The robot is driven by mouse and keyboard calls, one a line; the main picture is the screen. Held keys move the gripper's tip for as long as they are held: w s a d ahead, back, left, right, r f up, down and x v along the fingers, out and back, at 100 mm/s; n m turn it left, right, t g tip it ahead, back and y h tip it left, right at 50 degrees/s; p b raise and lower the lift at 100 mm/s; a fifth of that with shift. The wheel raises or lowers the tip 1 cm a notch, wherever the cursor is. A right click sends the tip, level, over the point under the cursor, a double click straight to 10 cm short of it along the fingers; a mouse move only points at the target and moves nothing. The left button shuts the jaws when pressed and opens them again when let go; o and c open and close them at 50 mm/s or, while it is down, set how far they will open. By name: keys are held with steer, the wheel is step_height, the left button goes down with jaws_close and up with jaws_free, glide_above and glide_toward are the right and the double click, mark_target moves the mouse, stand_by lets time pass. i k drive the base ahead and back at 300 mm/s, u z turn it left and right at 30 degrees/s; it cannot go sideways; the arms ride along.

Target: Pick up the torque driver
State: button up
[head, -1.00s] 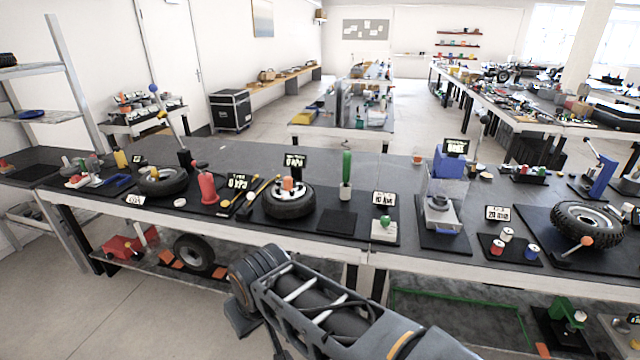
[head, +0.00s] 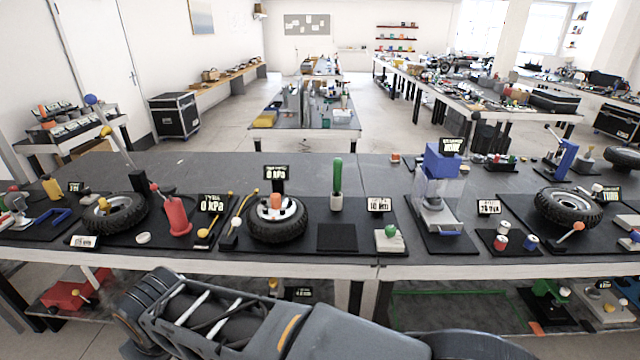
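A tool with an upright green handle (head: 337,172) stands on the near bench in the head view, right of the middle tyre; it looks like the torque driver. Its lower part is a pale cylinder, and it stands behind a flat black pad (head: 337,238). Nothing of mine touches it. My arm crosses the bottom of the head view, in front of the bench and below its top. My gripper cannot be made out in this view.
A button box (head: 391,240) and a blue-topped clear machine (head: 440,195) stand right. The bench's pale front edge lies between my arm and the tools.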

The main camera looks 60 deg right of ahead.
mark_target(337, 163)
steer(key=z, duration=0.3)
steer(key=i, duration=0.75)
steer(key=z, duration=1.25)
steer(key=i, duration=0.55)
steer(key=z, duration=0.55)
